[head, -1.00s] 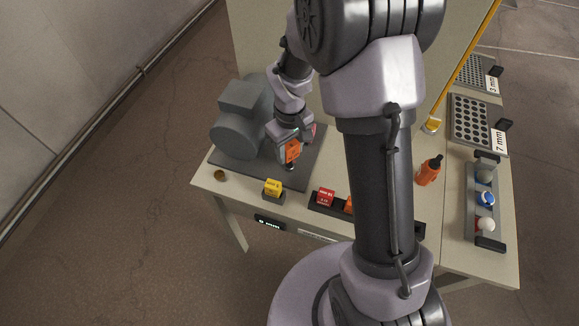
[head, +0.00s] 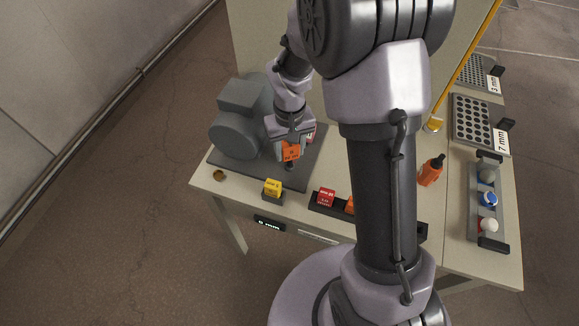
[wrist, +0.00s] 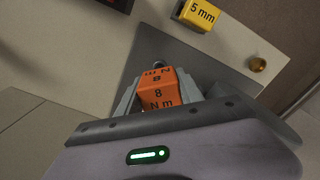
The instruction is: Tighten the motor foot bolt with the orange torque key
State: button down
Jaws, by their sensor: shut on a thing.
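The orange torque key (head: 291,150), marked 8 Nm, is between the fingers of my gripper (head: 291,147). In the wrist view, the key (wrist: 158,90) is clasped between both fingers of my gripper (wrist: 157,97), and its label faces the camera. Its dark shank (head: 289,166) points down at the front part of the dark motor plate (head: 268,174). The grey motor (head: 240,120) stands on the plate to the left of my gripper. The foot bolt cannot be made out under the key, so I cannot tell whether they touch.
A yellow 5 mm block (head: 272,187) sits in a holder at the bench's front edge, with a red block (head: 325,196) to its right. A brass round piece (head: 219,175) lies to the left. An orange bottle-like tool (head: 430,170) and a rack (head: 474,205) stand to the right.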

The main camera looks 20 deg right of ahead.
jog(key=shift+m+b, duration=0.5)
jog(key=shift+m, duration=1)
jog(key=shift+f+m+b, duration=0.1)
jog(key=shift+m+b, duration=0.25)
jog(key=shift+m, duration=1.15)
jog(key=shift+b, duration=0.3)
jog(key=shift+m+b, duration=0.5)
jog(key=shift+m, duration=1)
jog(key=shift+n, duration=0.3)
jog(key=shift+r, duration=0.2)
